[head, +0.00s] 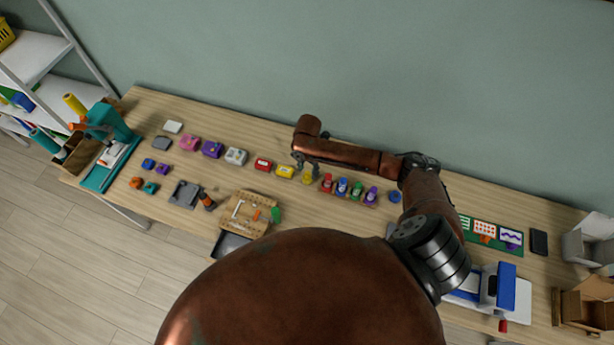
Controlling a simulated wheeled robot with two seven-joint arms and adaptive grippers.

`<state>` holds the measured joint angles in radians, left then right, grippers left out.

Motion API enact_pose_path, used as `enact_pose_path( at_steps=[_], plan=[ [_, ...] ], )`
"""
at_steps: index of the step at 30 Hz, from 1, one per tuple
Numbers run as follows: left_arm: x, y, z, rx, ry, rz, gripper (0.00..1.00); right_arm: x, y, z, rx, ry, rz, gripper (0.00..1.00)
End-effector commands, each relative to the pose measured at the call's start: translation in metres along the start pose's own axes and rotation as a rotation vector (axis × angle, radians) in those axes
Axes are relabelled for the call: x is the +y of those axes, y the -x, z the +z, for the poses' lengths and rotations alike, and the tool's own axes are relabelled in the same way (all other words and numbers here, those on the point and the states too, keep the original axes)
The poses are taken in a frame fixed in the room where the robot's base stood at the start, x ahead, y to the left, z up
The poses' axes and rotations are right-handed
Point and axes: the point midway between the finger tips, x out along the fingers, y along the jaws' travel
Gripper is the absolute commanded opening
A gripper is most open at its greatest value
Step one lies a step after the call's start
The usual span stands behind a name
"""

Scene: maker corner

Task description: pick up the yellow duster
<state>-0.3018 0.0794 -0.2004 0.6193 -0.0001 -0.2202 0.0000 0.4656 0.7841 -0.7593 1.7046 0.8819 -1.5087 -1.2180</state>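My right arm reaches over the table from the right, and my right gripper (306,168) points down above the middle of the row of small objects. Its two fingers look spread apart. A small yellow object (307,178), which looks like the yellow duster, is just below and between the fingertips. I cannot tell whether they touch it. It appears to stand on the table, and its upper part is partly hidden by the gripper. My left gripper is not in view.
A yellow block (285,172) and a red block (263,164) are close on the left. A rack of coloured bottles (348,190) is close on the right. A wooden board (246,213) lies nearer to me. The table's back strip is mostly clear.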

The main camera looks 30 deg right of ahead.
Motion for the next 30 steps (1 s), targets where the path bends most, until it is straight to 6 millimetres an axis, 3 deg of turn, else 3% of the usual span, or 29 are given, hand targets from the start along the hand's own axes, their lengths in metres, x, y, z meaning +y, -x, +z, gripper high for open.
enact_pose_path(
  at_steps=[3, 6, 12, 19, 30],
  plan=[
    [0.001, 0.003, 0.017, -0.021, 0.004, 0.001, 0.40, 0.003, -0.015, 0.002, 0.002, 0.000, -0.002, 0.38],
    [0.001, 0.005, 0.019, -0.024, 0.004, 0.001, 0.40, 0.005, -0.030, 0.006, 0.001, -0.001, -0.002, 0.38],
    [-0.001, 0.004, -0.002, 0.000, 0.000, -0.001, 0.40, 0.004, -0.048, 0.007, 0.000, -0.003, 0.000, 0.38],
    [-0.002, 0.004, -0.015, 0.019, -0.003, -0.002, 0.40, 0.004, -0.049, 0.008, 0.000, -0.003, 0.001, 0.38],
    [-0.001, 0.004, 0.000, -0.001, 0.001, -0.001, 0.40, 0.004, -0.049, 0.008, 0.000, -0.003, 0.001, 0.12]
  ],
)
